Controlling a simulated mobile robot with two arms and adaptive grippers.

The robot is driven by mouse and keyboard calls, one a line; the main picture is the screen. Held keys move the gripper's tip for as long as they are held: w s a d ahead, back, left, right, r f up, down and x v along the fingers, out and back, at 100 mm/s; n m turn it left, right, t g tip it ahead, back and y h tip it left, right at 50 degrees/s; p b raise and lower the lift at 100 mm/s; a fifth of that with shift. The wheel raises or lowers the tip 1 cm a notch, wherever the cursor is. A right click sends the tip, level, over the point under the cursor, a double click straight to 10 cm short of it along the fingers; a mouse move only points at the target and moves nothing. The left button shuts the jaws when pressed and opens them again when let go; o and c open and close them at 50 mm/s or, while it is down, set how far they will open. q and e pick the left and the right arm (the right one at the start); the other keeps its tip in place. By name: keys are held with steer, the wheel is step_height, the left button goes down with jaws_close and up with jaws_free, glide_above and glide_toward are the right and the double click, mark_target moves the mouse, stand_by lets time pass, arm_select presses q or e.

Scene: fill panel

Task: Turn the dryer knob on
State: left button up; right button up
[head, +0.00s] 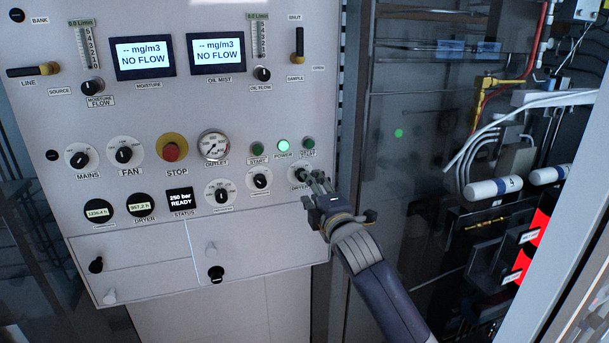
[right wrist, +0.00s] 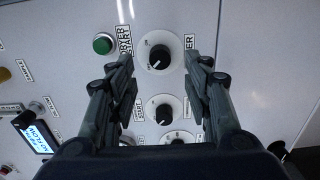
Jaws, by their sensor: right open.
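The dryer knob (head: 300,172) is a black knob on a white round dial at the right edge of the white control panel. My right gripper (head: 318,181) is in front of it and partly hides it in the head view. In the right wrist view the dryer knob (right wrist: 158,57) lies between the two spread fingertips of the right gripper (right wrist: 158,66). The fingers are open, one on each side, with a visible gap to the knob. How far the fingertips are from the panel face is hard to tell. My left gripper is not in view.
A green button (right wrist: 103,45) sits close beside the left finger, and another knob (right wrist: 162,111) lies between the fingers further down. The panel also holds a red stop button (head: 171,151), a gauge (head: 213,145) and two displays. Hoses and cables (head: 492,130) are at the right.

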arm_select(q)
steer(key=shift+s+a+r+p, duration=0.15)
steer(key=shift+s+r+p, duration=0.15)
steer(key=shift+r+p, duration=0.25)
steer(key=shift+s+a+r+p, duration=0.1)
steer(key=shift+s+r+p, duration=0.2)
steer(key=shift+r+p, duration=0.25)
arm_select(e)
steer(key=x, duration=0.6)
steer(key=shift+w+a, duration=0.2)
steer(key=shift+w, duration=0.05)
arm_select(q)
steer(key=shift+w, duration=0.15)
arm_select(e)
steer(key=c, duration=1.1)
